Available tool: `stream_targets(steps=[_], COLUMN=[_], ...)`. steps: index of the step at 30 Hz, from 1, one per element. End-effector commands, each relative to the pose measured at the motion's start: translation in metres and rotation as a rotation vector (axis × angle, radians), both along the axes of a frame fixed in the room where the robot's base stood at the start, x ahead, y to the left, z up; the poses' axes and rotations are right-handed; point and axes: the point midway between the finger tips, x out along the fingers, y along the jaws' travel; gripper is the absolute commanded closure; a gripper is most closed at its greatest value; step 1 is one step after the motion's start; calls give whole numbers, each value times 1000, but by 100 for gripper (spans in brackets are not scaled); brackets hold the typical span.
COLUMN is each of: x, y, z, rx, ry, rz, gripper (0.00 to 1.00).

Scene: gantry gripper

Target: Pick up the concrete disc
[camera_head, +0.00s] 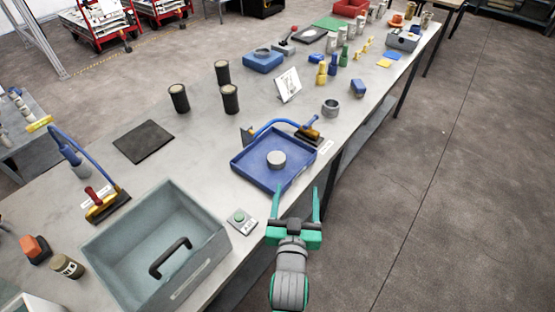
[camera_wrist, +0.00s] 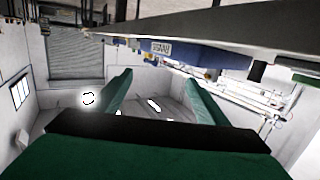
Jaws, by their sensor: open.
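The concrete disc (camera_head: 276,159) is a small, thick grey round piece. It lies in the blue tray (camera_head: 247,174) near the front edge of the long table. My gripper (camera_head: 296,188) has green fingers, spread apart and empty. In the head view it is in front of the tray, at the table's edge, with its fingers pointing toward the tray. The disc is apart from the fingers. In the wrist view the green fingers (camera_wrist: 155,88) are also apart with nothing between them, and I cannot make out the disc there.
A grey-green bin (camera_head: 205,218) with a black handle stands left of the tray. A small box with a green button (camera_head: 241,221) sits between them. A blue curved tool (camera_head: 290,123) lies behind the tray. Dark cylinders (camera_head: 230,98) stand farther back. The floor at right is clear.

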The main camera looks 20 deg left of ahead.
Motion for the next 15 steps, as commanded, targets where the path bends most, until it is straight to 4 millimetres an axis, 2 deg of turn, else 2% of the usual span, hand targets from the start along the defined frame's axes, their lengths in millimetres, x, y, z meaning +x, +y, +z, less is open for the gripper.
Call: stream_targets(steps=[1, 6, 10, 15], x=[11, 35, 42, 44], y=[13, 49, 68, 83], z=[9, 16, 14, 11], rx=[0, -22, -39, -50], ry=[9, 113, 201, 264], rz=[14, 31, 29, 27], gripper=[31, 31, 31, 31])
